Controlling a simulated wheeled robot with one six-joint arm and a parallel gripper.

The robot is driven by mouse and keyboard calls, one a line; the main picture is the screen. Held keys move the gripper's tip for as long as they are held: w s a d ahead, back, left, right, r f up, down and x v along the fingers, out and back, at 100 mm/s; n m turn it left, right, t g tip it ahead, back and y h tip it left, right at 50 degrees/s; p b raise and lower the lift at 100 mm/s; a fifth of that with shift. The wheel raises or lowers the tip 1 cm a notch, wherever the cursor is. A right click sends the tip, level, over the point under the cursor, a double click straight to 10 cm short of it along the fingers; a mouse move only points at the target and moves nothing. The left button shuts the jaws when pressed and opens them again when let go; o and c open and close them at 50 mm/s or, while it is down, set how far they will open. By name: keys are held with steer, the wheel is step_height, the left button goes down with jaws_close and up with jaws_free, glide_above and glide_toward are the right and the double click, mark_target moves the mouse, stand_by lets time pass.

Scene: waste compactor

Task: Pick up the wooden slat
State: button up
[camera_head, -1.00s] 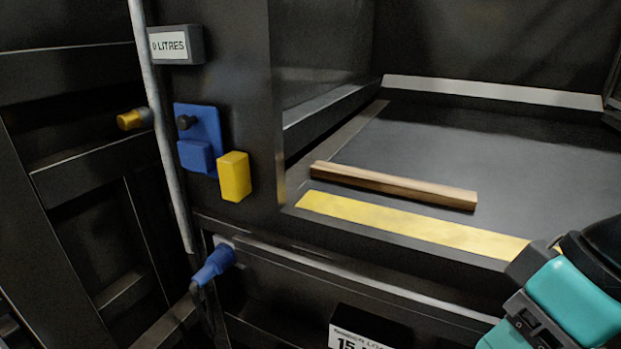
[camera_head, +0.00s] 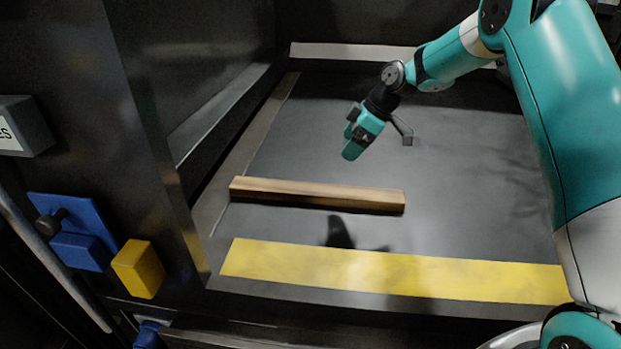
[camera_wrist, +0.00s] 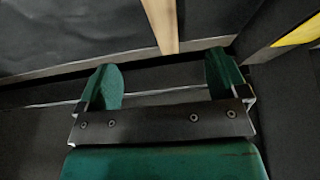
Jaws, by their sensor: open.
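The wooden slat (camera_head: 315,194) is a long brown bar lying flat on the dark compactor floor, running left to right behind the yellow stripe. My gripper (camera_head: 378,148) is open and empty, above the floor and higher in the picture than the slat, towards its right half. In the wrist view, one end of the slat (camera_wrist: 162,25) shows at the top, ahead of the gap between my two green fingers (camera_wrist: 165,80). The slat and the fingers look apart. The slat's far part is cut off by that picture's edge.
The yellow stripe (camera_head: 390,272) marks the front edge of the compactor floor (camera_head: 460,190). A dark side wall stands at the left, with a blue fixture (camera_head: 75,235) and a yellow block (camera_head: 138,268) outside it. The floor right of the slat is clear.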

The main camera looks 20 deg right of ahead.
steer(key=b, duration=0.5)
glide_toward(315, 189)
steer(key=x, duration=0.5)
steer(key=shift+w, duration=0.25)
steer(key=x, duration=0.2)
steer(key=b+x, duration=0.1)
steer(key=x, duration=0.2)
steer(key=shift+s+f, duration=0.15)
steer(key=shift+s, duration=0.05)
steer(key=c, duration=1.3)
